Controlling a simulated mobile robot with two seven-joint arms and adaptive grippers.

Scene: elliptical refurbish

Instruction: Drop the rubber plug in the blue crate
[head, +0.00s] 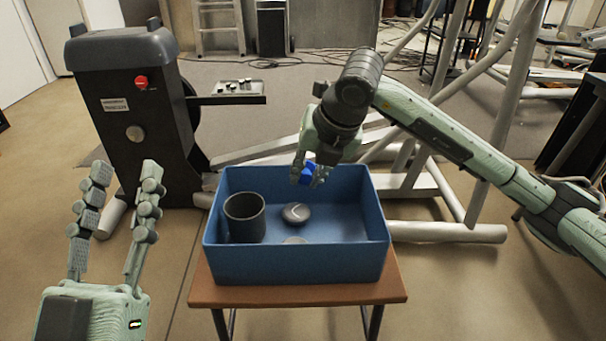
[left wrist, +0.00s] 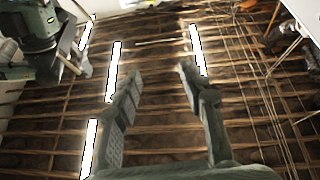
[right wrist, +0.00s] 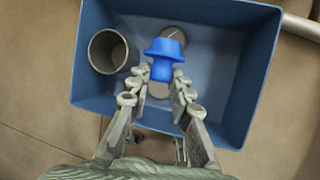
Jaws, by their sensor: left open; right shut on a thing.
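The blue crate (head: 300,268) stands on a small wooden-topped table in the head view, and its walls show in the right wrist view (right wrist: 236,62). My right gripper (head: 311,178) is over the back part of the crate, fingers pointing down. It is shut on a bright blue rubber plug (right wrist: 163,62), which has a wide rim and a narrower stem. The plug also shows between the fingers in the head view (head: 308,171). My left gripper (head: 122,172) is open and empty, raised to the left of the crate, with its spread fingers also in the left wrist view (left wrist: 160,75).
A lighter disc lies partly hidden near the front wall. A black exercise machine (head: 135,115) stands behind left; the table (head: 300,294) bears the crate.

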